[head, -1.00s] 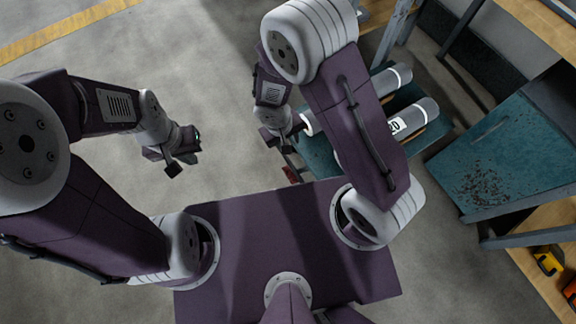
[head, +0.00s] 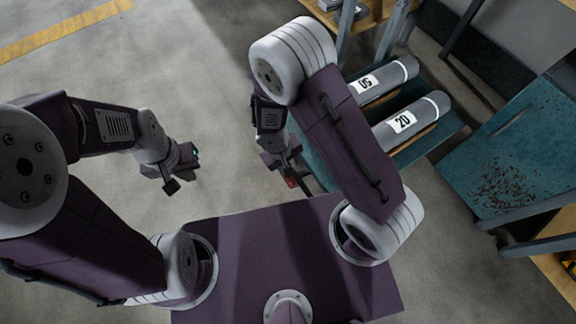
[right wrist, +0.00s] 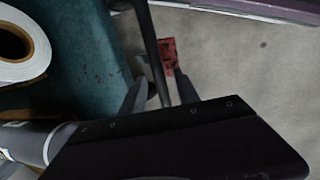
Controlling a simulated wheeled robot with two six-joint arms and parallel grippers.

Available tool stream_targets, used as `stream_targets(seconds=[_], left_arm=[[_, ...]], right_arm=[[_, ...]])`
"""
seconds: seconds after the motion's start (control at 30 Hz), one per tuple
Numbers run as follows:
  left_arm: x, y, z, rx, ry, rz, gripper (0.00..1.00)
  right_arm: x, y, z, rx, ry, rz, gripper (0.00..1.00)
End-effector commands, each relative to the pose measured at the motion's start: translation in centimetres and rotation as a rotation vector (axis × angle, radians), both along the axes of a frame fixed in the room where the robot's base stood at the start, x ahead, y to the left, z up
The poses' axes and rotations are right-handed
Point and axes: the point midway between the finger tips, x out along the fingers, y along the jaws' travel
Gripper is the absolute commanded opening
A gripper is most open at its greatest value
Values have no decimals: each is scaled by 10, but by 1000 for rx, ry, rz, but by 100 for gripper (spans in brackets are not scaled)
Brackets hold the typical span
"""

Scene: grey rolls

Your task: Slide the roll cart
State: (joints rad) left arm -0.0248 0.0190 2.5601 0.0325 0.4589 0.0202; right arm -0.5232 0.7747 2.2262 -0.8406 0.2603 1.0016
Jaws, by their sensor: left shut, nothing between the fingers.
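The teal roll cart (head: 442,130) stands to the right of and behind my right arm. It carries two grey rolls: one labelled 20 (head: 414,118) and another behind it (head: 392,78) with a partly readable white label. My right gripper (head: 292,160) is at the cart's left end. In the right wrist view its fingertips (right wrist: 160,80) are apart, with a dark bar (right wrist: 148,35) running between them; contact is unclear. A red part (right wrist: 168,55) is just beyond. The teal deck shows there too (right wrist: 85,70). My left gripper (head: 187,169) is shut and empty over bare floor.
A worn teal panel (head: 508,155) with grey framing stands right of the cart, close to it. A wooden-topped bench (head: 372,14) with grey legs is behind the cart. The concrete floor (head: 200,60) at left is clear, with a yellow line (head: 65,32).

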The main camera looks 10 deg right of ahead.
Motion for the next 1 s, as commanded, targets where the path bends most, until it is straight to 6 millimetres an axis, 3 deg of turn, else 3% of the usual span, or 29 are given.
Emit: stream_targets(seconds=[0.17,0.3,0.33,1.0], left_arm=[[0,0,1,0,0,0,0],[0,0,1,0,0,0,0],[0,0,1,0,0,0,0],[0,0,1,0,0,0,0]], right_arm=[[0,0,1,0,0,0,38],[0,0,1,0,0,0,5],[0,0,1,0,0,0,0],[0,0,1,1,-1,0,0]])
